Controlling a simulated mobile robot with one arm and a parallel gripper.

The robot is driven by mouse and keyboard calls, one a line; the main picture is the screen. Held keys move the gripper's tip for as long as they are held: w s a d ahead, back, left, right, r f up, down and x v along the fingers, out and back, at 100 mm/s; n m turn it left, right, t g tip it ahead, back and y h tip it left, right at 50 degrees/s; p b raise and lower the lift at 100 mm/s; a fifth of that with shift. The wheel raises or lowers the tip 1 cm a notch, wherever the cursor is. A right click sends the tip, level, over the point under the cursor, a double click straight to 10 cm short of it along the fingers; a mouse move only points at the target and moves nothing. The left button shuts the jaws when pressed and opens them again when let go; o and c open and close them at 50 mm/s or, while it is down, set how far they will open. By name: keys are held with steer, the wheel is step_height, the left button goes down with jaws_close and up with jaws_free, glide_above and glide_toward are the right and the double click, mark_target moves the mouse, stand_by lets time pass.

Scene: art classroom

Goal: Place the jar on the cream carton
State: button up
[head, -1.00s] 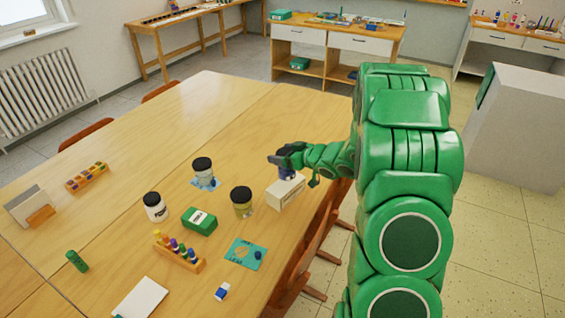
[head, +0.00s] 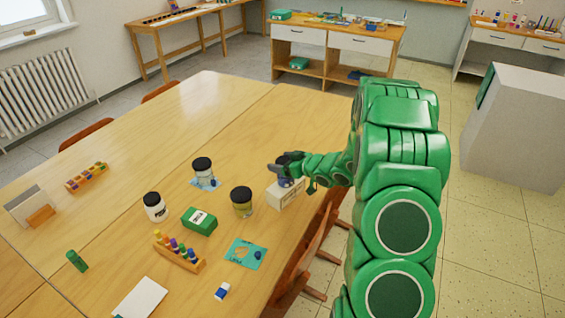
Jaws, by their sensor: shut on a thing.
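The cream carton (head: 291,198) lies on the wooden table near its right edge. My green arm reaches in from the right, and my gripper (head: 283,170) is right above the carton. My gripper is shut on a small dark purplish jar (head: 287,183), mostly hidden by the fingers. The jar is low over the carton's top; whether it touches the carton is too small to tell.
A dark-lidded jar (head: 242,202) stands just left of the carton. Further left are another jar (head: 203,171) on a blue card, a white jar (head: 155,207) and a green box (head: 199,220). The table's far part is clear.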

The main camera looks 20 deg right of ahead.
steer(key=shift+f, duration=0.1)
steer(key=o, duration=1.1)
steer(key=shift+o, duration=0.2)
steer(key=shift+d, duration=0.1)
steer(key=v, duration=1.2)
